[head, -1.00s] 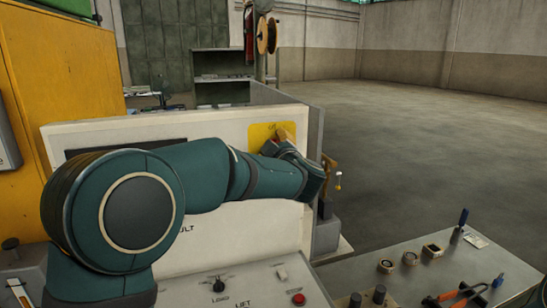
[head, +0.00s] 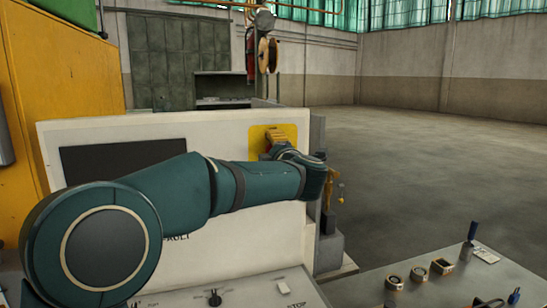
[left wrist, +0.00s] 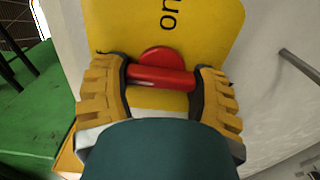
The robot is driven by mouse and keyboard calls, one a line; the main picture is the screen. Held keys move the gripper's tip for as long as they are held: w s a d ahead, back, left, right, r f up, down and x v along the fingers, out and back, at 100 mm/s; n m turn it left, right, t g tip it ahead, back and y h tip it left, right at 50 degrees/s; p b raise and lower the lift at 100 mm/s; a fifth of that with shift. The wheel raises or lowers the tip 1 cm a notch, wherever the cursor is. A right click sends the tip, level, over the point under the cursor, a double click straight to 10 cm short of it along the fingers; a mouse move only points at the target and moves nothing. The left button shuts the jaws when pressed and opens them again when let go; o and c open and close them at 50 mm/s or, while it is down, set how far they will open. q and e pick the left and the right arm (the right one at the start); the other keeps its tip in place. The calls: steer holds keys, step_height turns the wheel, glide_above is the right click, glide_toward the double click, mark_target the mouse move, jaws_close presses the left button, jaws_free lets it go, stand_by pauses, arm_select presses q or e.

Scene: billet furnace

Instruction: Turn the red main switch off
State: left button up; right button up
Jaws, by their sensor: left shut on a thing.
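The red main switch (left wrist: 160,77) has a round hub and a bar handle on a yellow plate (left wrist: 196,35). The plate has the word "on", which reads sideways in the left wrist view. My left gripper (left wrist: 162,84) has its yellow, ribbed fingers at both ends of the red bar and is shut on it. In the head view, the yellow plate (head: 257,136) is at the upper right of the white cabinet front. My left gripper (head: 277,139) and wrist cover most of the switch there. My right gripper is in neither view.
The white cabinet (head: 220,137) has a dark screen (head: 112,160) behind my left arm. A sloped panel with knobs is below. A grey bench (head: 440,290) with small parts stands at the lower right. Open floor (head: 420,150) lies beyond it.

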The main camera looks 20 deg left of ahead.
arm_select(q)
steer(key=shift+d+f, duration=0.1)
steer(key=shift+f, duration=0.1)
stand_by(0.3)
steer(key=o, duration=1.2)
steer(key=shift+s+r, duration=0.1)
steer(key=shift+r, duration=0.05)
steer(key=v, duration=1.2)
